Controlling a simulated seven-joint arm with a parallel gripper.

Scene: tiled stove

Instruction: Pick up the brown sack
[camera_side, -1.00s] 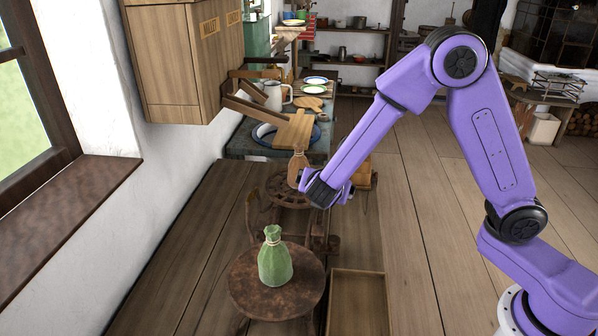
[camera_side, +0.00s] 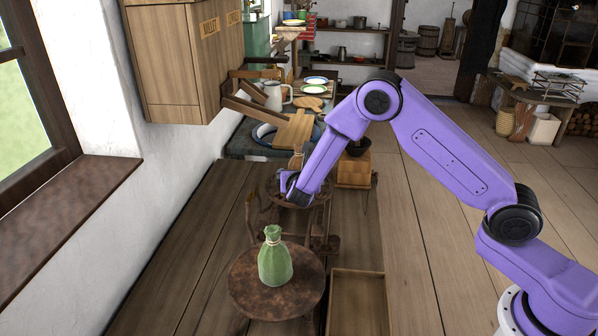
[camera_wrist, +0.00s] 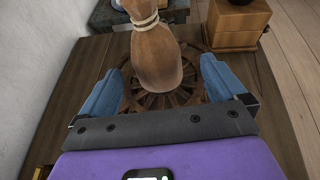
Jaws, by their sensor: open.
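The brown sack (camera_wrist: 155,56), tied near its neck with a pale cord, stands upright at the spoked wheel-like top (camera_wrist: 137,99) in the wrist view. In the side view, only the upper part of the brown sack (camera_side: 297,160) shows above my gripper (camera_side: 290,186); the rest is hidden. In the wrist view my gripper (camera_wrist: 166,70) is open, with a blue finger on each side. The sack is between or just beyond the fingertips; I cannot tell which. No contact is visible.
A green sack (camera_side: 274,262) stands on a round brown table (camera_side: 245,292) in front. An empty wooden tray (camera_side: 358,300) lies to its right. A wooden box (camera_side: 353,172) with a dark bowl (camera_side: 358,147) stands behind, right of my gripper. The wall and cabinet (camera_side: 180,70) are left.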

